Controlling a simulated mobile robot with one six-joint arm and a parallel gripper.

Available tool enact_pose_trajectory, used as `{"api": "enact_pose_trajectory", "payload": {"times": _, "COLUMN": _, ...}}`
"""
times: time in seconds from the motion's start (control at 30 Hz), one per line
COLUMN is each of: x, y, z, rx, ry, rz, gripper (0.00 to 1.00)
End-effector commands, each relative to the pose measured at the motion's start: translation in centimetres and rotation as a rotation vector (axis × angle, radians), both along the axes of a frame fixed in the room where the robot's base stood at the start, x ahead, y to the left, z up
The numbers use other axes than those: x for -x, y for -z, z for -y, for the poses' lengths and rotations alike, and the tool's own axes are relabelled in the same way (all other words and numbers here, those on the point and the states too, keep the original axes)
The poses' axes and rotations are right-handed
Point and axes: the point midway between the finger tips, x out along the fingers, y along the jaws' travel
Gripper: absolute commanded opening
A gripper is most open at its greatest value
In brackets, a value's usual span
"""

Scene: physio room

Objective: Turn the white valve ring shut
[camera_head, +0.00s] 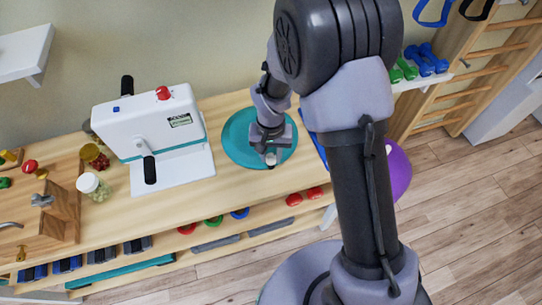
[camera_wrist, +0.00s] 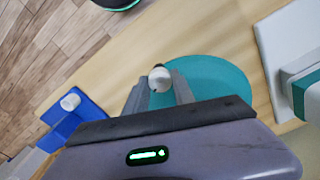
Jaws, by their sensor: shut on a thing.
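The white valve ring is the small pale round thing (camera_wrist: 159,76) at the edge of a round teal cushion (camera_wrist: 215,80) in the wrist view. In the head view the ring (camera_head: 271,158) sits at the near edge of the teal cushion (camera_head: 236,140). My gripper (camera_wrist: 159,92) points down with its fingers closed on the ring, one on each side. In the head view my gripper (camera_head: 270,150) is over the cushion's near part. The fingers hide the ring's sides, and I cannot tell how far it is turned.
A white machine (camera_head: 150,125) with black handles and a red knob stands left of the cushion on the wooden bench. A blue plate with a white cylinder (camera_wrist: 70,101) lies on the other side. A jar (camera_head: 88,183) and a wooden box (camera_head: 60,212) stand far left.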

Motion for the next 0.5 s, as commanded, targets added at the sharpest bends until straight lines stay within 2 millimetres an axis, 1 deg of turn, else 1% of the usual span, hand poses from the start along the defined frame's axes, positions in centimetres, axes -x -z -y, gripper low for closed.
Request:
{"api": "enact_pose_trajectory", "payload": {"times": 0.2, "x": 0.04, "y": 0.16, "z": 0.00, "rx": 0.000, "ry": 0.158, "rz": -0.001, "gripper": 0.00}}
{"api": "enact_pose_trajectory", "payload": {"times": 0.5, "x": 0.09, "y": 0.12, "z": -0.01, "rx": 0.001, "ry": 0.301, "rz": -0.002, "gripper": 0.00}}
